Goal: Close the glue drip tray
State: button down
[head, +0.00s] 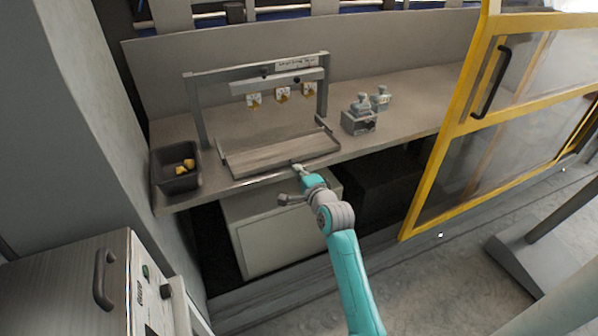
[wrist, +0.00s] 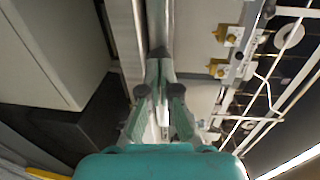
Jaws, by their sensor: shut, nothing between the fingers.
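The glue drip tray (head: 240,163) is a shallow grey metal tray lying on the counter under the glue nozzle frame. Its front edge reaches close to the counter's front edge. In the wrist view the tray (wrist: 196,35) shows as a pale flat surface right of a long metal edge. My gripper (head: 298,168) is shut and empty at the right part of the tray's front edge. In the wrist view the fingertips (wrist: 158,55) meet at that metal edge; I cannot tell whether they touch it.
A nozzle frame (head: 195,112) with several yellow-and-white nozzles stands over the tray. A dark bin (head: 174,183) with yellow pieces sits at left. A small grey fixture (head: 359,121) stands at right. A yellow-framed guard door (head: 452,130) is farther right. A pale cabinet (head: 285,230) is below.

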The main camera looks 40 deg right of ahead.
aim_at(287, 158)
jog(key=x, duration=0.3)
jog(key=r+x, duration=0.1)
jog(key=x, duration=0.5)
jog(key=shift+w+r, duration=0.15)
jog(key=shift+r, duration=0.05)
jog(key=shift+w+r, duration=0.15)
jog(key=shift+r, duration=0.1)
